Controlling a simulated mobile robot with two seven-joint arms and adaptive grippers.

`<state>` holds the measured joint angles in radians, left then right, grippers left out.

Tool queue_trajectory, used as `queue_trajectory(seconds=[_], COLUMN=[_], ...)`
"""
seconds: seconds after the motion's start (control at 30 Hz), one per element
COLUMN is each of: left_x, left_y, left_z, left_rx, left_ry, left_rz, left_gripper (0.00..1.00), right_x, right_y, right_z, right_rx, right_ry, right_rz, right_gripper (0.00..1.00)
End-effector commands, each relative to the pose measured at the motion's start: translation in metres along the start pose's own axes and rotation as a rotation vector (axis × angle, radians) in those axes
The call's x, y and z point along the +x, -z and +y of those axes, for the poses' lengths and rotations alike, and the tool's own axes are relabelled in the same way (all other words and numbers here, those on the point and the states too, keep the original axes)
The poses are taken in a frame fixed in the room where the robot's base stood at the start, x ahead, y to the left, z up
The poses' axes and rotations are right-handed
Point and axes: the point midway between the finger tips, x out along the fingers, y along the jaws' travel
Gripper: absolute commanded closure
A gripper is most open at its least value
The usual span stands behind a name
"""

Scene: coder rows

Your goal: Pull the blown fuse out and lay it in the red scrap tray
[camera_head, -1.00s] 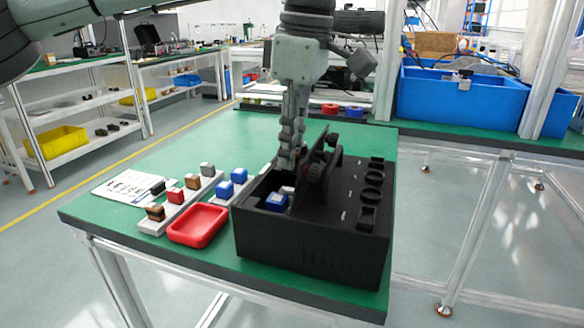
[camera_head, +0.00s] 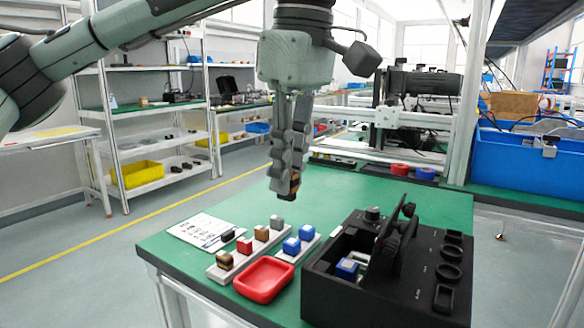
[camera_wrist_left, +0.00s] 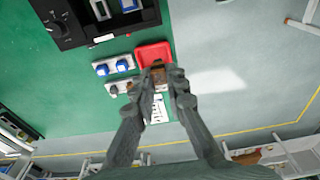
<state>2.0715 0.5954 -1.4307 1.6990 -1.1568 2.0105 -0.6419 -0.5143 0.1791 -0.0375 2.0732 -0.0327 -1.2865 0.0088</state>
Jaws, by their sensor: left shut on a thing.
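My left gripper (camera_head: 287,188) is shut on a small brown and dark fuse (camera_head: 293,184), held in the air above the green table. In the left wrist view the brown fuse (camera_wrist_left: 158,73) is between my fingertips (camera_wrist_left: 163,78), with the red scrap tray (camera_wrist_left: 153,50) behind it. The red tray (camera_head: 264,279) lies empty near the table's front edge. The black fuse box (camera_head: 385,300) stands to its right with its lid (camera_head: 392,245) raised. A blue fuse (camera_head: 347,268) sits inside the box. My right gripper is out of view.
A pale rack (camera_head: 243,256) with brown, red and grey fuses stands left of the tray. A short rack with blue fuses (camera_head: 292,246) stands behind the tray. A printed sheet (camera_head: 200,231) and a small black item (camera_head: 228,236) lie at the left.

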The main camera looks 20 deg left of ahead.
Motion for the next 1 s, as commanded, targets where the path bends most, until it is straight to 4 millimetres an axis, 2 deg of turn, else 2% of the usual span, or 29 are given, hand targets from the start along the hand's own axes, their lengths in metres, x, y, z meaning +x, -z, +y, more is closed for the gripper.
queue_trajectory(seconds=[0.2, 0.67, 1.0], left_x=[-0.012, -0.035, -0.05], left_y=[0.001, 0.004, 0.006], left_z=[0.0, 0.0, 0.0], left_rx=[0.0, 0.0, 0.0], left_ry=[0.0, -0.001, -0.001], left_rz=[0.0, 0.0, 0.0], left_gripper=[0.98, 0.98, 0.98], right_x=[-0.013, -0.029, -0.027], right_y=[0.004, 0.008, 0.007], right_z=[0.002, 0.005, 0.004], right_rx=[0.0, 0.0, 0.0], right_ry=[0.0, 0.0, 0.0], right_rz=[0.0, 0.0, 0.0], right_gripper=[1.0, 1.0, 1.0])
